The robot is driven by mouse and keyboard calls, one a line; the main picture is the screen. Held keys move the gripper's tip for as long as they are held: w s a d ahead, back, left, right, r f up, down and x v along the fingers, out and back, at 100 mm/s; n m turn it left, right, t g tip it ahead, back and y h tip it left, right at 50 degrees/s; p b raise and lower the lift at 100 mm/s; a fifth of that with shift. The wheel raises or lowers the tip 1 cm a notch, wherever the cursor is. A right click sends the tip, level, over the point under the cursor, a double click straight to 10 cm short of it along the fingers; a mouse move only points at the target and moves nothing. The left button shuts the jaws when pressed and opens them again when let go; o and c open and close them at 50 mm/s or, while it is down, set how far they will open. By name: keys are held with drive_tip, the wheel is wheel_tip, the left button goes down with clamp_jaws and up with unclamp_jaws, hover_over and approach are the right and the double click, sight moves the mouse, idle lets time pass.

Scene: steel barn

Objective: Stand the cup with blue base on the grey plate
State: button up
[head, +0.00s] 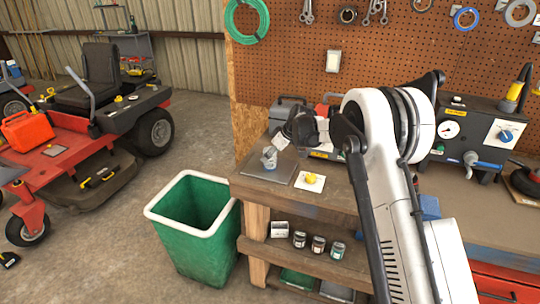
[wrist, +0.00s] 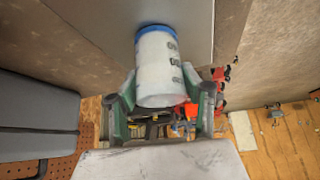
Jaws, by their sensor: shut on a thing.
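The cup with blue base (wrist: 160,68) is white with dark markings and sits between the two fingers of my gripper (wrist: 163,98) in the wrist view. My gripper is shut on its sides, and the blue base points away from the palm, toward the grey plate. The grey plate (wrist: 185,12) shows behind the base. Whether the base touches the plate I cannot tell. My arm hides part of the bench.
A yellow object on a white square (head: 311,181) lies right of the plate on the workbench (head: 330,200). A green bin (head: 190,250) stands left of the bench. Grey and red toolboxes (head: 290,108) are behind. A machine with a gauge (head: 450,130) is at right.

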drive_tip(key=shift+f, duration=0.15)
drive_tip(key=o, duration=1.3)
drive_tip(key=shift+o, duration=0.2)
drive_tip(key=shift+r, duration=0.2)
